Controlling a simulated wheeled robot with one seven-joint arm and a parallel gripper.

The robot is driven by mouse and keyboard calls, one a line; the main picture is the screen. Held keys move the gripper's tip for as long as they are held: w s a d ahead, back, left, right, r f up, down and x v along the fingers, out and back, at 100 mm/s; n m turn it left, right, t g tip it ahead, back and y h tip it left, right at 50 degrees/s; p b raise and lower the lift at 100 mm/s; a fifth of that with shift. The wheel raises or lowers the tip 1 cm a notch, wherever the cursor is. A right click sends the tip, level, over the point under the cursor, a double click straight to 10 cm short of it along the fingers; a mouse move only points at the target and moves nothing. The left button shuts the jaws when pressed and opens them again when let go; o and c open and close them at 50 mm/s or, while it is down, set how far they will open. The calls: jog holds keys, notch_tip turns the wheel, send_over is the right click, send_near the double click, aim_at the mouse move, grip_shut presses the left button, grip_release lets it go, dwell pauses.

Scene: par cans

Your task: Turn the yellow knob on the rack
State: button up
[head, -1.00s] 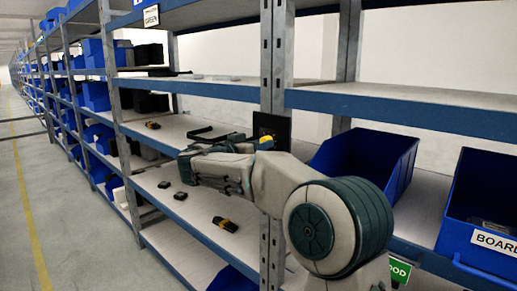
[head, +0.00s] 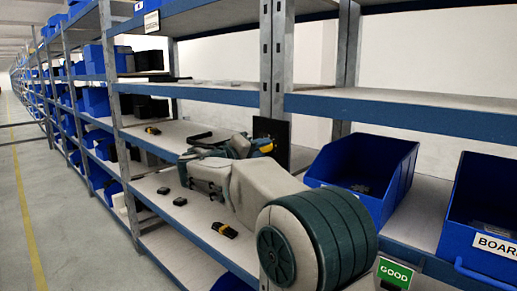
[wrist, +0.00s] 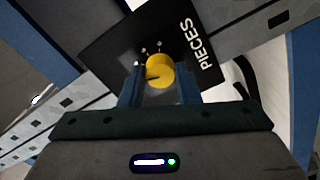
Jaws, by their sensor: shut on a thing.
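The yellow knob (wrist: 160,71) sits on a black panel (wrist: 110,45) marked "PIECES" in the wrist view. My gripper (wrist: 158,90) is shut on the knob, one finger at each side of it. A dark slot mark on the knob's face points left. In the head view my gripper (head: 255,148) is at the black panel (head: 272,132) beside the rack post, and only a little of the yellow knob (head: 265,148) shows past it.
Blue bins stand to the right, one of them open (head: 365,165) and another with a "BOARD" label (head: 485,205). Small black and yellow items (head: 224,230) lie on the shelf below my arm. The aisle floor (head: 50,220) at left is clear.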

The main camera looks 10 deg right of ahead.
jog(key=shift+n+p, duration=3)
jog(key=shift+n, duration=2.5)
jog(key=o, duration=1)
jog(key=shift+d, duration=0.1)
jog(key=shift+c, duration=0.2)
jog(key=v, duration=1.4)
jog(key=shift+b, duration=0.45)
